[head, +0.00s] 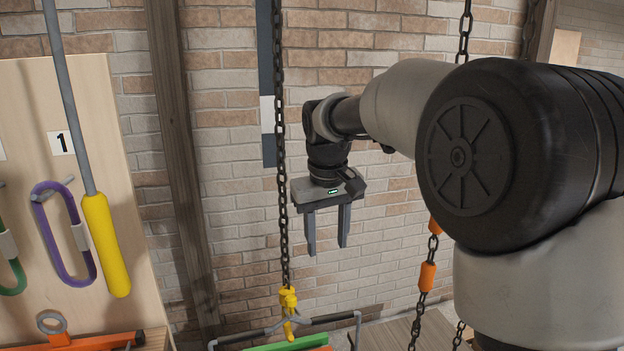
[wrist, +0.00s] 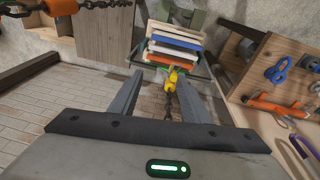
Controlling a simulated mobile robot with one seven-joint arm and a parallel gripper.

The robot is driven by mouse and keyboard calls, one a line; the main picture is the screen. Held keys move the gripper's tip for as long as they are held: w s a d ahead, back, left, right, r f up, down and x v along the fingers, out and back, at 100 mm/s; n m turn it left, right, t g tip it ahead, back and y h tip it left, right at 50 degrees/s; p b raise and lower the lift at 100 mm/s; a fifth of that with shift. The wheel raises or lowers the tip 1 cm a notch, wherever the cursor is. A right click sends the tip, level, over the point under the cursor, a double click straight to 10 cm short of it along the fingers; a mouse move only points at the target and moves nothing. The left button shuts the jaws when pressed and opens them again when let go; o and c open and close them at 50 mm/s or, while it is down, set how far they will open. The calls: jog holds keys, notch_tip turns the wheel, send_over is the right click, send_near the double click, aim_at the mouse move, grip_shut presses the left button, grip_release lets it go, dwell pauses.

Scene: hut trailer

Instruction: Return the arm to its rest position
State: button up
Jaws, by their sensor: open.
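My gripper (head: 327,250) hangs in the middle of the head view with its two fingers pointing down. The fingers are apart and nothing shows between them in the head view. My arm reaches in from the right, bent at a large black joint. In the wrist view my gripper (wrist: 168,88) is also open. A yellow hook (wrist: 172,76) on a chain appears in line with the gap between the fingers there, but it looks farther off and I see no contact.
A hanging chain (head: 281,150) with a yellow hook (head: 288,300) runs just left of my gripper. Another chain with orange sleeves (head: 427,277) hangs to the right. A wooden board (head: 110,150) with a purple carabiner (head: 62,235) stands left. Stacked coloured slabs (wrist: 175,45) lie below the hook.

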jog(key=s+d+r+m+t, duration=0.15)
jog(key=s+d, duration=0.25)
jog(key=s, duration=0.4)
jog(key=s+d+r+m+t, duration=0.1)
jog(key=s+d+r, duration=0.25)
jog(key=s, duration=0.35)
jog(key=s+d+f, duration=0.2)
jog(key=s, duration=0.3)
jog(key=s+d+f+m+t, duration=0.1)
jog(key=s+f, duration=0.1)
jog(key=s, duration=0.4)
jog(key=shift+s+d+f, duration=0.25)
jog(key=shift+d+f, duration=0.1)
jog(key=shift+d, duration=0.05)
jog(key=shift+m, duration=0.25)
